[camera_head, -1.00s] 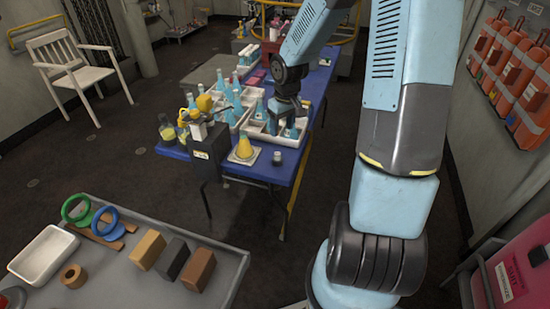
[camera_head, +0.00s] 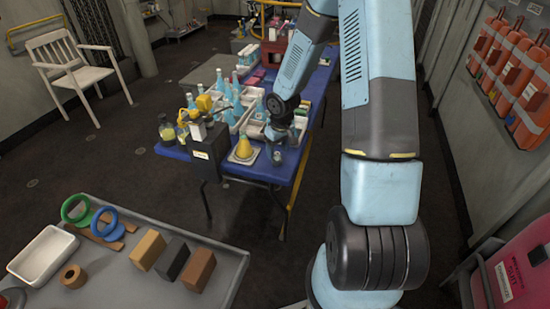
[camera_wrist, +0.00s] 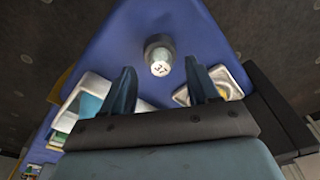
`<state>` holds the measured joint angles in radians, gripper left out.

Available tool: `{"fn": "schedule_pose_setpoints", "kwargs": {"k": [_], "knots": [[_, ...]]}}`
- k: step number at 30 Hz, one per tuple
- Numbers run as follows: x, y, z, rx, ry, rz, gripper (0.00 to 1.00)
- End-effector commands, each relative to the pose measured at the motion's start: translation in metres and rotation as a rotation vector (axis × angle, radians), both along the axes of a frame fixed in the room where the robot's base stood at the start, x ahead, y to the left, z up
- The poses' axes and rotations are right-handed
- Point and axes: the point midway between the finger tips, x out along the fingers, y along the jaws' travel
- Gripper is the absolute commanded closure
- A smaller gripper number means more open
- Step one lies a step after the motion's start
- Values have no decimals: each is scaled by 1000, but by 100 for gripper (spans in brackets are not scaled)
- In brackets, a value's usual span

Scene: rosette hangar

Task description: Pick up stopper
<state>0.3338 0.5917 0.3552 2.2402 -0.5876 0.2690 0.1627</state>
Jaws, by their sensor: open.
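The stopper (camera_wrist: 159,56) appears to be the small grey cylinder with a pale round top marked "37". In the wrist view it stands on the blue table, a little beyond my fingertips and between their lines. It also shows in the head view (camera_head: 277,158) near the table's front right corner, just below my gripper (camera_head: 277,143). My gripper also shows in the wrist view (camera_wrist: 158,72), with its two dark fingers spread apart and nothing between them. The height gap between fingers and stopper is hard to tell.
A yellow conical flask (camera_head: 244,147) on a white tray stands just left of the gripper. White bins with blue bottles (camera_head: 229,88) stand behind it. A dark box (camera_head: 203,150) is at the table's front edge. The blue table (camera_head: 262,172) is bare around the stopper.

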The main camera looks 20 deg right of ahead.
Motion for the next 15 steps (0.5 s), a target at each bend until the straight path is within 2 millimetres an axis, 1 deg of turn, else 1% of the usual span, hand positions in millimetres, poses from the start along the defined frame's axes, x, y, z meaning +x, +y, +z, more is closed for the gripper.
{"fn": "schedule_pose_setpoints", "kwargs": {"k": [1, 4, 12, 15], "knots": [[0, 1, -6, 0, 3, 2, 40], [1, 1, -12, 0, 0, 1, 40], [1, 0, -14, 0, 0, 1, 40], [1, 0, -14, 0, 0, 1, 49]]}}
